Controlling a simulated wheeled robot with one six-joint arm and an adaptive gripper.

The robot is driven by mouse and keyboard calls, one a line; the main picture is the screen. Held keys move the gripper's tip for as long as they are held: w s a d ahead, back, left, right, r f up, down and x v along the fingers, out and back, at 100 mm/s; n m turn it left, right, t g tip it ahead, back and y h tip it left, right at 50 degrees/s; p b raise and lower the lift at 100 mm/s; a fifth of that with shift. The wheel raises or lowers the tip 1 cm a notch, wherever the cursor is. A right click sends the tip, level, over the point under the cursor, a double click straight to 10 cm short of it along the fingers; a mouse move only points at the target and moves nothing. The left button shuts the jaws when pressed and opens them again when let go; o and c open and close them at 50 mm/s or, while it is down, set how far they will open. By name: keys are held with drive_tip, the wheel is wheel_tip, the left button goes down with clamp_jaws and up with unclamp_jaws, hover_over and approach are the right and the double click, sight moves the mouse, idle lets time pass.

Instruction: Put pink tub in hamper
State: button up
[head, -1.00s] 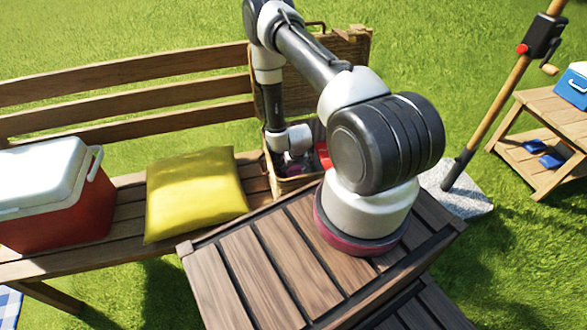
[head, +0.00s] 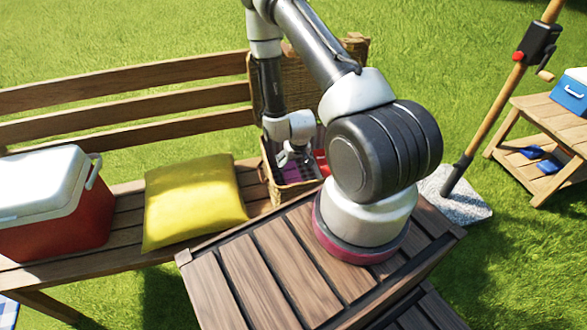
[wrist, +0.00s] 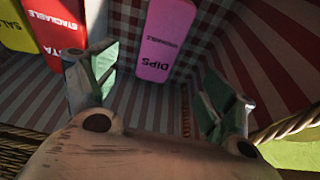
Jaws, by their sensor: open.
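The pink tub (wrist: 166,40), lettered "DIPS", is inside the hamper, against its checked and striped lining (wrist: 130,105) in the wrist view. In the head view a bit of pink (head: 291,174) shows below my gripper (head: 292,157). The wicker hamper (head: 297,188) stands open on the bench. In the wrist view my gripper (wrist: 158,88) is open, its two fingers wide apart with nothing between them. The pink tub is beyond the fingertips and apart from them.
A red tub (wrist: 58,32) and a yellow tub (wrist: 15,27) are also in the hamper. A yellow cushion (head: 193,202) and a red cooler (head: 55,205) share the bench (head: 130,98). A slatted wooden table (head: 245,270) is in front. Grass lies around.

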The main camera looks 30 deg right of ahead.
drive_tip(key=w+a+r+n+y, duration=0.1)
drive_tip(key=a+r+n, duration=0.15)
drive_tip(key=r, duration=3.15)
drive_tip(key=s+a+r, duration=0.1)
drive_tip(key=s+r, duration=0.8)
drive_tip(key=s, duration=0.2)
drive_tip(key=s+a+r+t, duration=0.1)
drive_tip(key=s+r, duration=0.8)
drive_tip(key=s, duration=0.3)
drive_tip(key=shift+r+n, duration=0.2)
drive_tip(key=shift+n, duration=0.15)
